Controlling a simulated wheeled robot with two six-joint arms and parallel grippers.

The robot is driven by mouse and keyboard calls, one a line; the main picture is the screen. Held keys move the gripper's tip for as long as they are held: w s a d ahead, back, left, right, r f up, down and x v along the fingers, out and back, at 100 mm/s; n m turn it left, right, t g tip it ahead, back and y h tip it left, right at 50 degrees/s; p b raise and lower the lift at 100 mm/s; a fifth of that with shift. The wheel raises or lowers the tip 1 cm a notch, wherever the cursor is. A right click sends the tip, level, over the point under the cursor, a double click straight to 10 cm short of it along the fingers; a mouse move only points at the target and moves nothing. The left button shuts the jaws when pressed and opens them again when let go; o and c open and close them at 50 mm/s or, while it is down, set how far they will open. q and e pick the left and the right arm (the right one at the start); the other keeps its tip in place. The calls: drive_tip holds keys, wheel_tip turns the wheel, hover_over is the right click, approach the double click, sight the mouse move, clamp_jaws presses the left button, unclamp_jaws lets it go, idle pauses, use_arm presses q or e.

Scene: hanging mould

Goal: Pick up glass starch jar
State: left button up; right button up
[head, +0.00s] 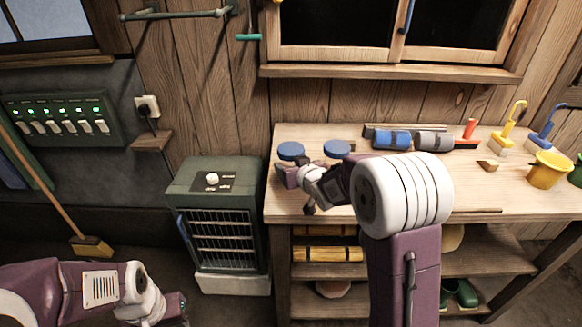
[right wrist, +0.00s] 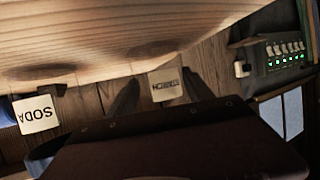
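The glass starch jar shows in the head view by its blue lid (head: 291,150), at the left end of the workbench, with its body mostly hidden behind my right gripper. In the upside-down right wrist view, its white starch label (right wrist: 166,84) sits between my two dark fingers. My right gripper (head: 286,174) is open, with its fingers apart at either side of the label; I cannot tell whether they touch the glass. A second blue-lidded jar (head: 337,149), labelled SODA (right wrist: 37,114), stands to its right. My left gripper (head: 178,308) is low at the bottom left, its fingers unclear.
The wooden workbench (head: 480,190) has blue and grey rolls (head: 391,139), a yellow bucket (head: 548,170) and hooked yellow and blue tools farther right. A green heater (head: 215,215) stands left of the bench. A window ledge (head: 390,72) runs above it.

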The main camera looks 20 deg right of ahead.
sight(291, 148)
drive_tip(key=c, duration=0.7)
wheel_tip(291, 148, up, 10)
drive_tip(key=p, duration=0.4)
